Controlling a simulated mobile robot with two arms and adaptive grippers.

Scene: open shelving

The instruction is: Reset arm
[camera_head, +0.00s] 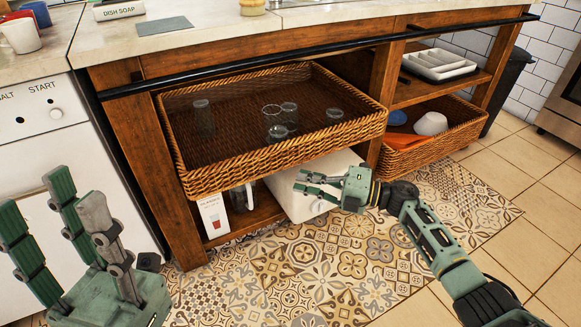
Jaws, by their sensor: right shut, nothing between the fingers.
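My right gripper (302,182) reaches in from the right and is shut and empty. Its fingers point left, just below the wicker basket (240,172) and in front of the white box on the lower shelf. My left gripper (52,195) is at the lower left, with its green fingers pointing up and spread apart. It is open and empty, in front of the white appliance.
The wicker basket sticks out from the wooden shelving (152,160) and holds several clear glasses (203,118). A white box (300,200) and a carton (213,217) stand below. A second basket (410,158) is at right. The patterned floor (330,270) in front is clear.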

